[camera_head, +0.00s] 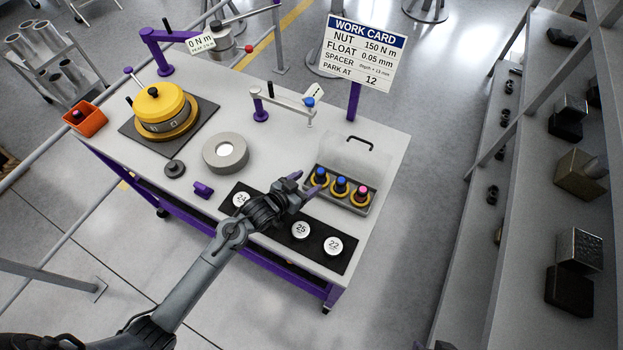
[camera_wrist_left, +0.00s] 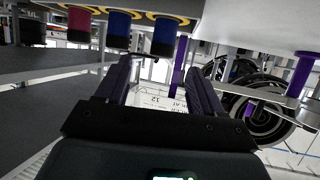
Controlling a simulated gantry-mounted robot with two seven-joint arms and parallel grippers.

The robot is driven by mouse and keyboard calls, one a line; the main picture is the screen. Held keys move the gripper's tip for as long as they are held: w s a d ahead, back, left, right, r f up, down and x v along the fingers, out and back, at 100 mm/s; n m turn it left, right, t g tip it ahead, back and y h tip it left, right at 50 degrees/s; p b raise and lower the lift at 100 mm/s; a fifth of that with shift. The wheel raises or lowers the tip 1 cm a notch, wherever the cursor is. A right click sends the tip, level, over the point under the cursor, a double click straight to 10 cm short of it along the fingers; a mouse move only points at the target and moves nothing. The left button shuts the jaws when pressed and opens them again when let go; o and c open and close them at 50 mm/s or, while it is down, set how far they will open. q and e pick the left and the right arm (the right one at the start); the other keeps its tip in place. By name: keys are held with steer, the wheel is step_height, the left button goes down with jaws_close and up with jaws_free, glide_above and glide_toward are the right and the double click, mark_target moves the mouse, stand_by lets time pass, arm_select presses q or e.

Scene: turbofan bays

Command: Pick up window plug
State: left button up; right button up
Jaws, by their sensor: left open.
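Three plugs stand in yellow rings in an open tray (camera_head: 340,204) at the right of the bench: a blue one (camera_head: 320,175), another blue one (camera_head: 340,186) and a pink one (camera_head: 362,193). I cannot tell which thing is the window plug. My left gripper (camera_head: 306,183) is open and empty, just left of the nearest blue plug. In the left wrist view, its purple fingers stand apart; the pink plug (camera_wrist_left: 79,24) and two blue plugs (camera_wrist_left: 118,30) hang upside down along the top. I see no contact with a plug. My right gripper is not in view.
A black strip (camera_head: 272,228) with white numbered discs lies under my left arm. A grey ring (camera_head: 225,153), a small purple block (camera_head: 203,190) and a yellow drum (camera_head: 159,104) stand further left.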

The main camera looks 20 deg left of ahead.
mark_target(324, 169)
arm_select(q)
steer(key=shift+r+x, duration=0.2)
steer(key=shift+x, duration=4.8)
steer(key=shift+w+a, duration=0.15)
steer(key=shift+c, duration=0.3)
steer(key=c, duration=1)
steer(key=shift+r, duration=0.1)
steer(key=shift+c, duration=0.2)
